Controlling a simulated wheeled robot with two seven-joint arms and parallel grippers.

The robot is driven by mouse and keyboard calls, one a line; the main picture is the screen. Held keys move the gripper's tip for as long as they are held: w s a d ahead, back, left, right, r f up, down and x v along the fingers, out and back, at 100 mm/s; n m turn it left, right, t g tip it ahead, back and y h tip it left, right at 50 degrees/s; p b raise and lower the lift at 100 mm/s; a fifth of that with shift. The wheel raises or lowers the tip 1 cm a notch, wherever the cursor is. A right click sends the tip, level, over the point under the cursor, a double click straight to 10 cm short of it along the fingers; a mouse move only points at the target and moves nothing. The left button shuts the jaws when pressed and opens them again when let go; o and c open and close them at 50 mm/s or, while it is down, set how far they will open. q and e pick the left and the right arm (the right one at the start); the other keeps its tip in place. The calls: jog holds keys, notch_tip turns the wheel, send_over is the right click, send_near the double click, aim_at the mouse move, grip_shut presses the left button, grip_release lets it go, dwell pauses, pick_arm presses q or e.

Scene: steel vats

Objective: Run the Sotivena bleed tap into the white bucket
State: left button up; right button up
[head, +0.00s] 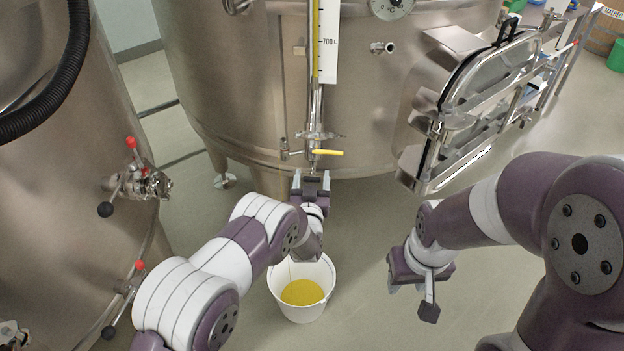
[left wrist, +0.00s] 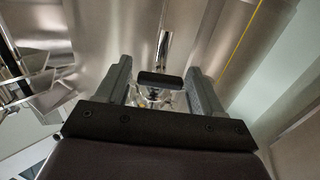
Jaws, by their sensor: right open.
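The bleed tap's yellow lever (head: 328,152) lies crosswise at the foot of the upright gauge tube on the middle steel vat. My left gripper (head: 311,182) points up just below it. In the left wrist view its two grey fingers (left wrist: 161,88) stand apart with a dark block between them. I cannot tell whether they grip anything. The white bucket (head: 302,314) is below the left gripper and holds yellow liquid; my wrist covers part of its rim. My right gripper (head: 412,290) is open and empty, right of the bucket.
The middle vat (head: 235,90) has a hatch door (head: 490,90) swung out on the right. Another vat (head: 60,210) stands at the left with red-tipped valves (head: 140,183). Grey floor (head: 360,225) is clear between the bucket and my right gripper.

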pick_arm(q)
jog(key=c, duration=0.8)
jog(key=shift+o, duration=0.2)
jog(key=shift+f+n+b, duration=0.2)
jog(key=shift+n+b, duration=0.3)
jog(key=shift+b, duration=0.1)
jog(key=shift+r, duration=0.15)
jog(key=o, duration=1.1)
jog(key=shift+c, duration=0.2)
jog(key=s+a, duration=0.1)
jog(key=s, duration=1.1)
jog(key=shift+s+a, duration=0.2)
jog(key=shift+s, duration=0.15)
